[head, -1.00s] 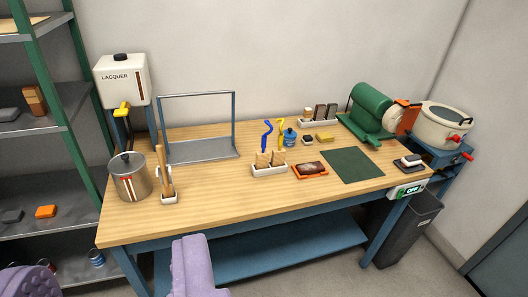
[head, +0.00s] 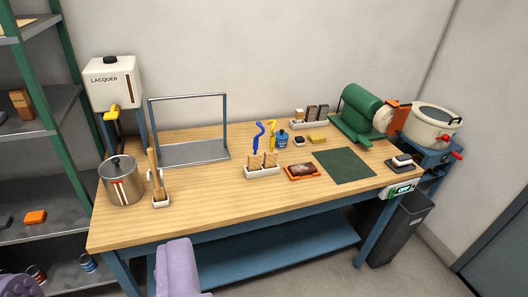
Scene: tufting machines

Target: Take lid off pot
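A steel pot (head: 124,187) with a red and white mark on its side stands upright at the left end of the wooden workbench.
The workbench (head: 230,208) has clear wood in front. A metal frame stand (head: 190,152) is further right. Green shelves stand at left.

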